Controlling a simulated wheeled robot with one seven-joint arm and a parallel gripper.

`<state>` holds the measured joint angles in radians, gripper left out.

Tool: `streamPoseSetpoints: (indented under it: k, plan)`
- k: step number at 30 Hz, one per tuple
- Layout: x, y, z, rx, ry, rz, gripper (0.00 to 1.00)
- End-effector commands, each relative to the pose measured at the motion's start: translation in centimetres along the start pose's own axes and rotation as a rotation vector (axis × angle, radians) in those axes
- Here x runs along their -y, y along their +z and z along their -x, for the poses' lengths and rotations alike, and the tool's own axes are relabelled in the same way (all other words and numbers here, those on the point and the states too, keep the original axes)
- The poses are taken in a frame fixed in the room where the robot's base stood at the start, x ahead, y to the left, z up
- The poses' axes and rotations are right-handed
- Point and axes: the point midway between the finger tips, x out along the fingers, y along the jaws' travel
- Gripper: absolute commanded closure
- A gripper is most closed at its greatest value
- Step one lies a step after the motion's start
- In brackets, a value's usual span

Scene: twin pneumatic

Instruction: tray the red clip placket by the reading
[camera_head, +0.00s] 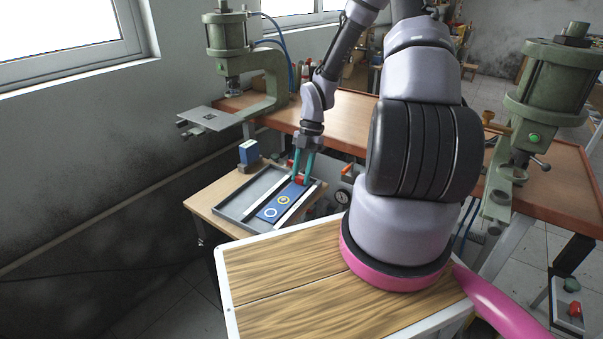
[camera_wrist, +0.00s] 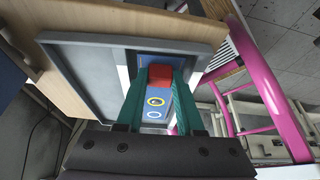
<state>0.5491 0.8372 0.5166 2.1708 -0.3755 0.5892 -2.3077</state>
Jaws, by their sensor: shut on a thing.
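My gripper (camera_head: 300,178) reaches down over the grey tray (camera_head: 243,208). Its teal fingers are closed on a small red piece (camera_wrist: 159,74), taken as the red clip placket. The red piece also shows between the fingertips in the head view (camera_head: 298,181). It is over the far end of a blue panel (camera_head: 268,213) between two pale strips in the tray. The panel bears a white ring and a yellow ring; the fingers and red piece hide part of its far end. I cannot tell whether the piece touches the panel.
The tray sits on a small wooden table (camera_head: 205,196). A blue-and-white box (camera_head: 248,151) stands behind it. Green presses stand at left (camera_head: 228,33) and right (camera_head: 548,85) of the orange-brown bench (camera_head: 350,117). My arm hides part of the bench.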

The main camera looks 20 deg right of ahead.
Motion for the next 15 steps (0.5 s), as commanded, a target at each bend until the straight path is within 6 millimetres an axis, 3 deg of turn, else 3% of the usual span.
streamPoseSetpoints:
  k: [3,4,6,7,15]
  plan:
    - [0.0,0.05,-0.16,-0.001,0.0,0.0,1.0]
    - [0.0,0.06,-0.17,0.0,0.0,0.0,0.6]
    - [0.0,0.05,-0.15,0.0,0.0,0.0,0.33]
    - [0.0,0.05,-0.15,0.0,0.0,0.0,0.29]
    - [0.0,0.06,-0.1,0.0,0.0,-0.001,0.29]
